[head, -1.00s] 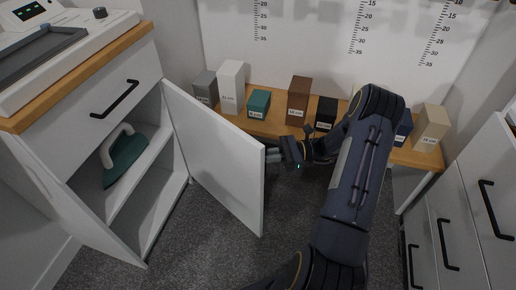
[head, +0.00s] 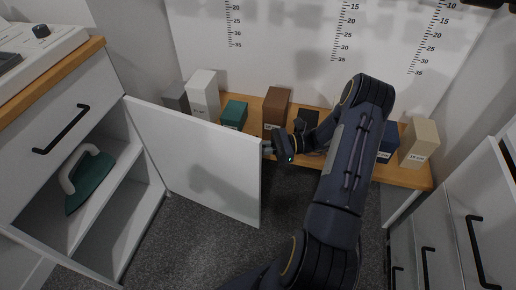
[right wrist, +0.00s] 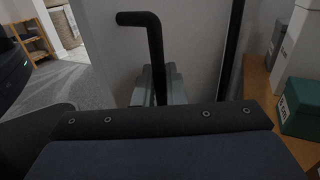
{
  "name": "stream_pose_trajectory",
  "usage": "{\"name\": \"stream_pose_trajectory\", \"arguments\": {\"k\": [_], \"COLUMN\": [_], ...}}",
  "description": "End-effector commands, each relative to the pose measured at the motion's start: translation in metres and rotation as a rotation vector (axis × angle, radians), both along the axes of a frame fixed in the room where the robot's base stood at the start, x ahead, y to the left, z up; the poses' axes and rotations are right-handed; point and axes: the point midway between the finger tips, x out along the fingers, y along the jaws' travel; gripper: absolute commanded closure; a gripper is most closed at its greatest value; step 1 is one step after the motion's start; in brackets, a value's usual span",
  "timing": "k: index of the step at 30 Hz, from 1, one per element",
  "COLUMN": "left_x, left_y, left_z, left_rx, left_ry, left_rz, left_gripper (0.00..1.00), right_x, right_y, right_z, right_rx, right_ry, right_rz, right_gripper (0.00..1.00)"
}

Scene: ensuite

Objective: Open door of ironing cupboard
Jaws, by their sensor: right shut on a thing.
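The white cupboard door (head: 195,160) stands wide open, hinged at the left on the cupboard under the wooden worktop (head: 55,80). Its inner face shows in the head view. Inside, a green iron (head: 92,180) with a pale handle rests on a shelf. My right gripper (head: 268,148) is at the far side of the door's free edge, partly hidden by it. In the right wrist view the gripper (right wrist: 160,88) is shut on the black door handle (right wrist: 155,45). My left gripper is not in view.
A low wooden bench (head: 250,108) at the back carries several labelled blocks, including a white one (head: 203,92) and a brown one (head: 276,108), close behind the door and my right arm. White drawers (head: 455,215) with black handles stand at the right. Grey carpet (head: 215,245) is clear in front.

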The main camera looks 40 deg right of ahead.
Motion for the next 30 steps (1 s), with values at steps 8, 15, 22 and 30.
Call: {"name": "stream_pose_trajectory", "arguments": {"k": [8,15,22,30], "left_x": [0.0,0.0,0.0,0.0], "left_y": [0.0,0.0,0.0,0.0], "left_z": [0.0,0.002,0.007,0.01], "left_rx": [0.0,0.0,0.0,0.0], "left_ry": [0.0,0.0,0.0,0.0], "left_rz": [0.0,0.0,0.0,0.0], "left_gripper": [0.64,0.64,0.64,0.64], "right_x": [0.001,-0.002,-0.019,-0.032], "right_y": [0.001,-0.007,-0.041,-0.067], "right_z": [0.0,0.001,0.001,0.0], "right_rx": [-0.002,-0.002,-0.004,-0.002], "right_ry": [-0.001,-0.001,-0.001,-0.001], "right_rz": [0.0,-0.002,-0.003,0.0], "right_gripper": [0.85,0.85,0.85,0.85]}}
